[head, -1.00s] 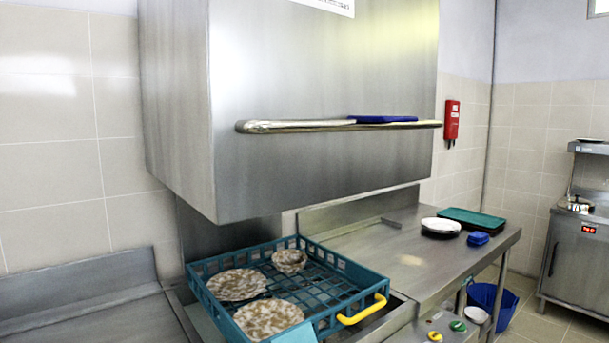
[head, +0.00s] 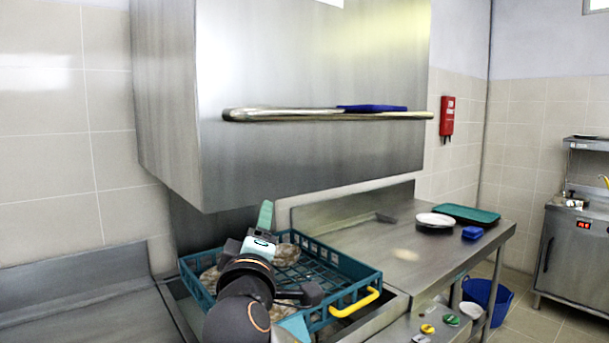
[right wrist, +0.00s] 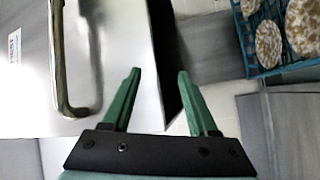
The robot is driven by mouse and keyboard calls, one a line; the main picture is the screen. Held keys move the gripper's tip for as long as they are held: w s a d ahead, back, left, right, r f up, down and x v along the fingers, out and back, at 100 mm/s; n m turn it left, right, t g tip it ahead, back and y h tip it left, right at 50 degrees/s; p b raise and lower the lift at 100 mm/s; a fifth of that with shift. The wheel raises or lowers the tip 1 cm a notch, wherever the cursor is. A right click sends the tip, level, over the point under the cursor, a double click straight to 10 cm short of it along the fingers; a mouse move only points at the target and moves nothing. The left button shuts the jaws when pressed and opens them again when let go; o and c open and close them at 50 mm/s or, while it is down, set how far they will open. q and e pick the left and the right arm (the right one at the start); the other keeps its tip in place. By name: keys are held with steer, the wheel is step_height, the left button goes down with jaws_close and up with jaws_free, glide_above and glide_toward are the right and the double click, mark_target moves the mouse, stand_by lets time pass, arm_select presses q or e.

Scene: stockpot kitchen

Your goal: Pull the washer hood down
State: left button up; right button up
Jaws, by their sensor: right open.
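The washer hood (head: 300,65) is a large steel box, raised above the rack with an open gap beneath it. A long, shiny bar handle (head: 290,115) runs across its front. The hood (right wrist: 125,70) and its handle (right wrist: 60,60) also show turned sideways in the right wrist view. My right gripper (head: 264,222) is in front of the hood's lower edge, below the handle's left part and apart from the handle. In the right wrist view its two green fingers (right wrist: 158,75) are spread with nothing between them. My left gripper is not in view.
Below the hood is a blue dish rack (head: 335,262) with patterned plates and a yellow handle (head: 355,303), partly hidden by my arm. A blue item (head: 372,108) is at the bar. The right counter (head: 350,235) holds plates (head: 435,220) and a green tray (head: 468,213).

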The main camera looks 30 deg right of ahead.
mark_target(304, 116)
steer(key=s+d+r+m+g+h, duration=0.1)
steer(key=s+r+m+h, duration=0.15)
steer(key=r, duration=0.45)
steer(key=s+d+r+m+h, duration=0.1)
steer(key=s+r+h, duration=0.2)
steer(key=r, duration=0.3)
steer(key=p+x, duration=0.1)
steer(key=x, duration=0.2)
steer(key=p+x, duration=0.1)
steer(key=x, duration=0.3)
steer(key=p+x, duration=0.1)
steer(key=x, duration=0.2)
steer(key=shift+d+r, duration=0.25)
steer(key=shift+r, duration=0.2)
steer(key=shift+w+d+r+p, duration=0.15)
steer(key=shift+w+d+p, duration=0.15)
steer(key=shift+w+d, duration=0.2)
jaws_close()
steer(key=shift+a, duration=0.1)
